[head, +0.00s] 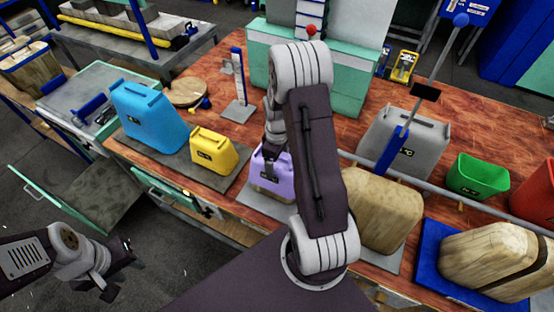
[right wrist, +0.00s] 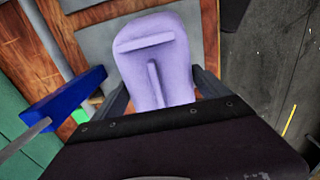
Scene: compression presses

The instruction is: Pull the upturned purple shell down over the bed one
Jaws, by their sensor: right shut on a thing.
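The purple shell (head: 285,181) is near the middle of the bench, over a pale wooden block (head: 268,197) on a grey plate (head: 251,204). In the right wrist view the purple shell (right wrist: 160,55) shows a face with raised ribs in a T shape. My right gripper (right wrist: 162,88) is shut on the shell, one finger on each side. In the head view my right arm hides part of the shell, so I cannot tell how far it covers the block. My left gripper (head: 117,273) is empty at the lower left, off the bench, with its fingers apart.
Blue (head: 150,116) and yellow (head: 213,151) shells stand left of the purple one. A bare wooden form (head: 380,212), a grey shell (head: 408,138) and a long lever (head: 440,62) stand to the right. A green bin (head: 478,176) is farther right.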

